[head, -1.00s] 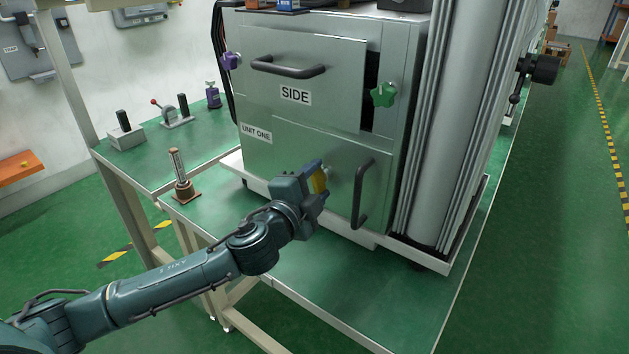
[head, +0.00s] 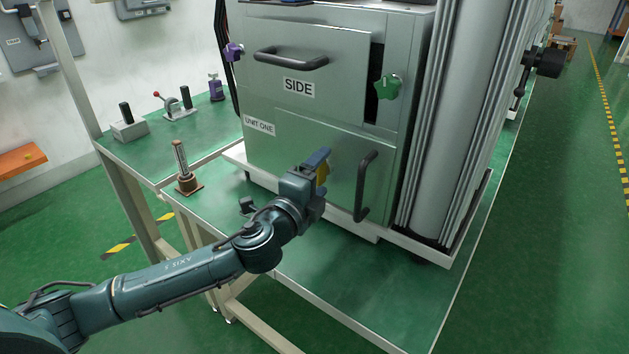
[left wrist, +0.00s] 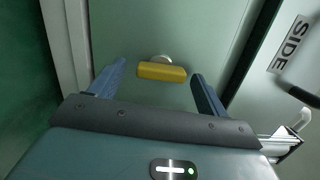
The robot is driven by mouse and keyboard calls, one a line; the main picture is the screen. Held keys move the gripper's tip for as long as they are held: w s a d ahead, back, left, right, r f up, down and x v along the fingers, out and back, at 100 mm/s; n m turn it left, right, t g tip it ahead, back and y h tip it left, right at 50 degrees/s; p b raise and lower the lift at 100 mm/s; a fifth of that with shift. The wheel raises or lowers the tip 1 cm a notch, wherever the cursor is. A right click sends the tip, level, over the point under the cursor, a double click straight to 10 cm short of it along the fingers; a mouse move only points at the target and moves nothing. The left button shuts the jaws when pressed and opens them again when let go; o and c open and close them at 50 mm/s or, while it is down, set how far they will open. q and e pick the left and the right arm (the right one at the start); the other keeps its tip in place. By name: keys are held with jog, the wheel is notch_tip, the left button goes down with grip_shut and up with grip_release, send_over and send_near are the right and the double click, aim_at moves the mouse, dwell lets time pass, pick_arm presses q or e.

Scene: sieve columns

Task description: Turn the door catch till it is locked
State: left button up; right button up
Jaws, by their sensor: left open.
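The door catch is a small yellow bar on a round pale base. In the left wrist view the catch (left wrist: 162,71) lies crosswise between the finger tips. My left gripper (head: 318,164) is open, with one blue finger on each side of the catch and a gap to each end. Whether the fingers touch the catch cannot be seen clearly. My right gripper is not in view.
A dark lower handle (head: 364,187) stands out just right of my gripper. An upper handle (head: 290,60), a green knob (head: 388,87) and a purple knob (head: 233,52) are higher up. A small post on a brown base (head: 183,168) stands left on the green bench. The bench front is mostly clear.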

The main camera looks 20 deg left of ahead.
pick_arm(q)
jog(key=s+a, duration=0.3)
jog(key=s, duration=0.9)
jog(key=s+d+f+n+g+h, duration=0.1)
jog(key=s+d+f+n+g, duration=0.1)
jog(key=s+d+f+n, duration=0.3)
jog(key=s+d+f+n+g+h, duration=0.1)
jog(key=s+f+n+g, duration=0.1)
jog(key=f+n, duration=0.3)
jog(key=s+a+f+n, duration=0.1)
jog(key=s+f+n, duration=0.6)
jog(key=n, duration=0.1)
jog(key=r+g+p, duration=0.1)
jog(key=p, duration=0.3)
jog(key=r+g+y+p, duration=0.1)
jog(key=r+p, duration=0.1)
jog(key=p, duration=0.3)
jog(key=a+r+g+y+p, duration=0.1)
jog(key=p, duration=0.4)
jog(key=shift+r, duration=0.35)
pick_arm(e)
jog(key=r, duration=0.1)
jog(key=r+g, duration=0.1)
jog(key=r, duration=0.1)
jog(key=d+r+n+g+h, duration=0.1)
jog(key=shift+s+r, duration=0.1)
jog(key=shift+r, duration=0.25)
